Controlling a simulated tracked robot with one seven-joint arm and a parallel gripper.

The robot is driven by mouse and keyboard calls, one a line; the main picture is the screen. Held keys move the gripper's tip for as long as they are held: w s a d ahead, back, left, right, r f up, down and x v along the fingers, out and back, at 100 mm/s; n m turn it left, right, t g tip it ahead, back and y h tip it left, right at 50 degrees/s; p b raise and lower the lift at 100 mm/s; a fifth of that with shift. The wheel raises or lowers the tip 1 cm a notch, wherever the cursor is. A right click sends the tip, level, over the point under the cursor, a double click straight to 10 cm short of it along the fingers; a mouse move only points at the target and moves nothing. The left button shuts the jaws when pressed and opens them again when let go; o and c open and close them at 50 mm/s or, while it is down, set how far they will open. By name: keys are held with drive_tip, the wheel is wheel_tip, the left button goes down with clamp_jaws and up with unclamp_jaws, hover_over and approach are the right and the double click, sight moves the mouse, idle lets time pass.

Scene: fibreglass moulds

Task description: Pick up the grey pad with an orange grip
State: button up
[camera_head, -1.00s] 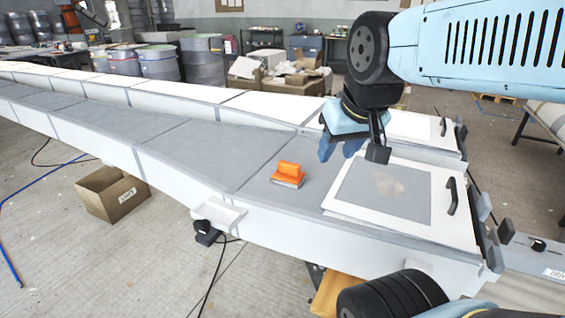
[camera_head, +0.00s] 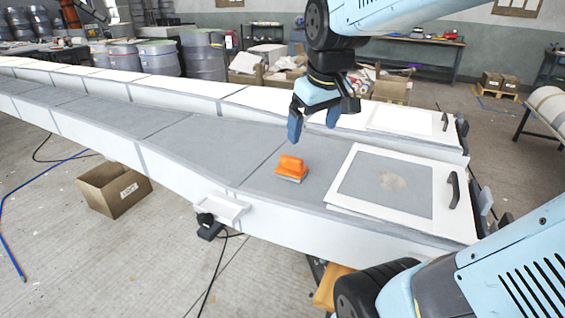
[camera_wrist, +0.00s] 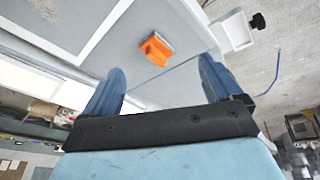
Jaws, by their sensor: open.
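The grey pad with an orange grip (camera_head: 291,169) sits on the grey top of the long mould (camera_head: 215,145), left of the white-framed panel. It also shows in the wrist view (camera_wrist: 156,49), ahead of the fingertips and between their lines. My gripper (camera_head: 313,127) is above the mould, a little above and behind the pad in the head view, apart from it. Its two blue fingers are spread and empty, as the wrist view (camera_wrist: 162,82) shows too.
A white-framed panel (camera_head: 340,195) with a black handle lies right of the pad. A small white tray (camera_head: 222,208) is fixed to the mould's near side. A cardboard box (camera_head: 115,190) stands on the floor at left. The mould top left of the pad is clear.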

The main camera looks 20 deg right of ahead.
drive_tip(key=shift+o, duration=0.6)
drive_tip(key=w, duration=0.1)
drive_tip(key=w+n+g, duration=0.1)
drive_tip(key=w, duration=0.1)
drive_tip(key=w+f+n, duration=0.1)
drive_tip(key=w, duration=0.1)
drive_tip(key=shift+w+d, duration=0.15)
drive_tip(key=shift+d, duration=0.05)
drive_tip(key=n+g, duration=0.3)
drive_tip(key=n, duration=0.1)
hover_over(292, 158)
wheel_tip(292, 158, down, 4)
drive_tip(key=f, duration=0.9)
drive_tip(key=shift+s+a+f, duration=0.15)
drive_tip(key=shift+s, duration=0.1)
drive_tip(key=shift+w+f, duration=0.15)
drive_tip(key=shift+f, duration=1.15)
drive_tip(key=shift+w+f, duration=0.1)
drive_tip(key=shift+f, duration=1.2)
drive_tip(key=c, duration=1.2)
drive_tip(key=shift+o, duration=0.2)
drive_tip(key=shift+r, duration=0.15)
